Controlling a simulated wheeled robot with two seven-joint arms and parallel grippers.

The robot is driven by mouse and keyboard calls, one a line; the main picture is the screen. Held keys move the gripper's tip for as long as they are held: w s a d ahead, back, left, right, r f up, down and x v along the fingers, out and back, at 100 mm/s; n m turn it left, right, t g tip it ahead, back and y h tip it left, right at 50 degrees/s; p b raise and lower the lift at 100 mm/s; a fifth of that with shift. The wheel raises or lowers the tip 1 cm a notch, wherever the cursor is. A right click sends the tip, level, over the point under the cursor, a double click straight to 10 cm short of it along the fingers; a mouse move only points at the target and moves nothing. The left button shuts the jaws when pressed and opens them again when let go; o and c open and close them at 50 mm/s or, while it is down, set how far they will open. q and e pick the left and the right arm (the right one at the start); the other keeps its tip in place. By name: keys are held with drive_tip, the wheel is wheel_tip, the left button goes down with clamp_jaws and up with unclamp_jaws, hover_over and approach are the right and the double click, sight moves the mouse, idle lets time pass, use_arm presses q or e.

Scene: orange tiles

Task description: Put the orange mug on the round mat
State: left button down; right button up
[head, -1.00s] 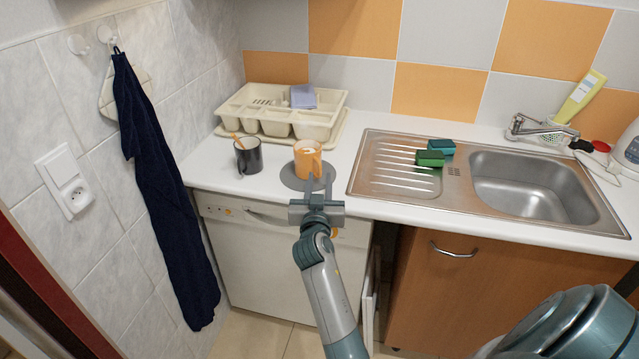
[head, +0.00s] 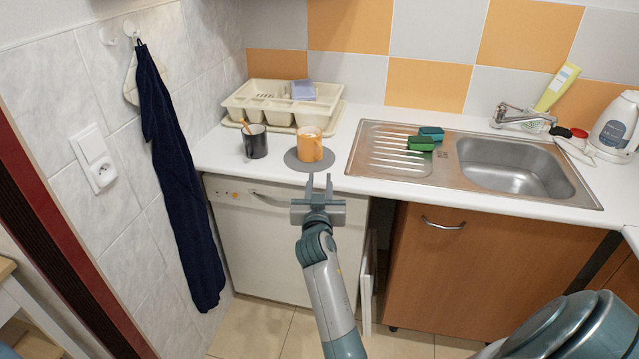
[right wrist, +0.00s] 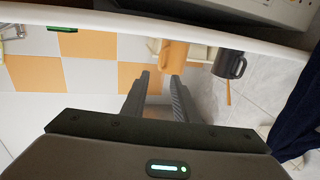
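The orange mug (head: 310,144) stands upright on the round grey mat (head: 291,161), towards its far side. My right gripper (head: 319,182) is open and empty, in front of the counter edge and apart from the mug, fingers pointing towards it. In the right wrist view, which is upside down, the orange mug (right wrist: 172,57) shows just beyond the open fingers (right wrist: 160,80); the mat cannot be made out there. My left gripper is not in view.
A dark mug (head: 256,145) with a spoon-like stick stands left of the mat. A cream cutlery tray (head: 324,112) is behind. The steel sink (head: 390,165) with green sponges (head: 421,143) lies to the right. A dark towel (head: 180,190) hangs at left.

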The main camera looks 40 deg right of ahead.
drive_tip(key=shift+f, duration=0.15)
idle(0.4)
drive_tip(key=s+a+f+n+g+y, duration=0.1)
drive_tip(key=a+f+n+y, duration=0.3)
drive_tip(key=f, duration=0.7)
drive_tip(key=s+a+f+n+y, duration=0.1)
drive_tip(key=a+f+y, duration=0.1)
drive_tip(key=a+f, duration=0.65)
drive_tip(key=s+a+f+n+g+y, duration=0.15)
drive_tip(key=s+f, duration=0.35)
drive_tip(key=f, duration=0.5)
drive_tip(key=s+a+f+n+g+y, duration=0.1)
drive_tip(key=s+a+f, duration=0.25)
drive_tip(key=f, duration=0.75)
drive_tip(key=s+a+f+n+g+y, duration=0.1)
drive_tip(key=s+a+f+g+y, duration=0.2)
drive_tip(key=s+f, duration=1.15)
drive_tip(key=s+a+f+g, duration=0.1)
drive_tip(key=s+f, duration=0.2)
drive_tip(key=s, duration=0.6)
drive_tip(key=s+a+f+n+g, duration=0.1)
drive_tip(key=s+f, duration=0.2)
drive_tip(key=s, duration=0.6)
drive_tip(key=s+f+g, duration=0.2)
drive_tip(key=s+f, duration=0.2)
drive_tip(key=s, duration=0.4)
drive_tip(key=shift+s+a, duration=0.4)
